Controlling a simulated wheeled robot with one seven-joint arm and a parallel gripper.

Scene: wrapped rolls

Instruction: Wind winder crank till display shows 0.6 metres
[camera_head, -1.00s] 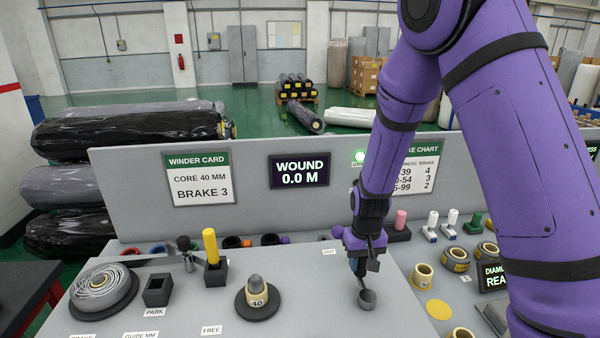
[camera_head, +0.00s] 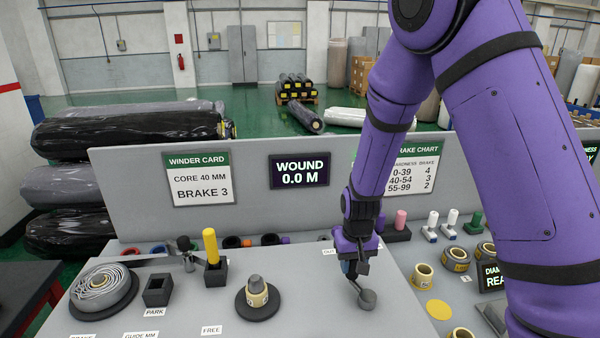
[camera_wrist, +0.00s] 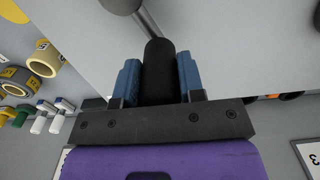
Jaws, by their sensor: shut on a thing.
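The display (camera_head: 300,172) on the grey back panel reads WOUND 0.0 M. The winder crank (camera_head: 366,297) shows its round hub and a short metal arm on the bench top, below my gripper. My gripper (camera_head: 350,271) has its blue fingers closed on the crank's handle. In the wrist view the black handle (camera_wrist: 160,72) stands between the two blue fingers, with the metal crank arm running off towards the top.
A roll of strip (camera_head: 98,287) lies on the left, with a guide arm and a yellow-handled peg (camera_head: 211,246) near it. The PARK socket (camera_head: 157,290) is empty. Several cores stand at right. The winder card (camera_head: 199,179) reads core 40 mm, brake 3.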

